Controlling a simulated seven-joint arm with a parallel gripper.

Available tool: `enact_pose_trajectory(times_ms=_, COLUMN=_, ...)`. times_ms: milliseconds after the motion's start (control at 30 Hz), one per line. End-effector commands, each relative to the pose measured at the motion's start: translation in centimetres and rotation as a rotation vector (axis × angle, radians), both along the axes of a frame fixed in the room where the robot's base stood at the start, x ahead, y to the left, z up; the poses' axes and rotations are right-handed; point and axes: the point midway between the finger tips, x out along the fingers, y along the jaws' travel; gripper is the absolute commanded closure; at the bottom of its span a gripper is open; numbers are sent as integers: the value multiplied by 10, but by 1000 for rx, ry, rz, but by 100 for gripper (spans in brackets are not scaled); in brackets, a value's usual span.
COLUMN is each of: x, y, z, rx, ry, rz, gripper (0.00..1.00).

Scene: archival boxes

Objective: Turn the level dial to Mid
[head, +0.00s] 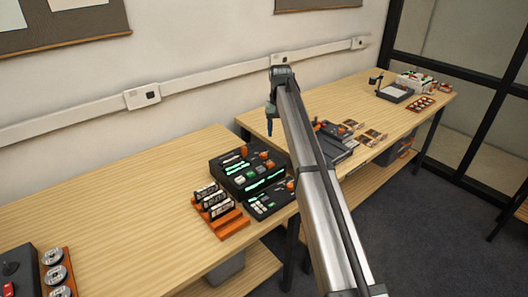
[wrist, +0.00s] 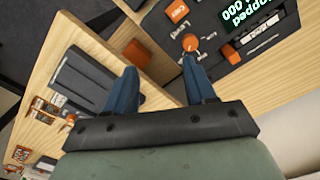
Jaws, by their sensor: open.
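The level dial (wrist: 190,42) is a small round orange knob with a pale mark, beside the upside-down word "Level" on a dark control unit (wrist: 160,22) in the wrist view. I cannot read its position marks. My gripper (wrist: 160,64) is open and empty. Its right blue fingertip shows just below the dial in the picture; whether they touch is unclear. The left fingertip lies over the gap and wood beside the unit. In the head view my gripper (head: 270,125) hangs above and behind the control unit (head: 232,181), fingers pointing down.
The unit also carries a lit green display (wrist: 245,15) and another orange control (wrist: 228,52). A second table (head: 330,92) behind holds more devices. The left table (head: 120,210) is mostly clear.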

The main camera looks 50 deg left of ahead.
Motion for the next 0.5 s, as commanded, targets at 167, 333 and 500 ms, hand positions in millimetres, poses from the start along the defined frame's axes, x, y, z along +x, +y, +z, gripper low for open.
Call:
enact_pose_trajectory(times_ms=167, x=-29, y=36, z=28, rx=-1, ry=1, rz=43, gripper=45)
enact_pose_trajectory(times_ms=333, x=-37, y=41, z=26, rx=-2, ry=1, rz=51, gripper=45)
enact_pose_trajectory(times_ms=500, x=-37, y=40, z=5, rx=-2, ry=1, rz=51, gripper=45)
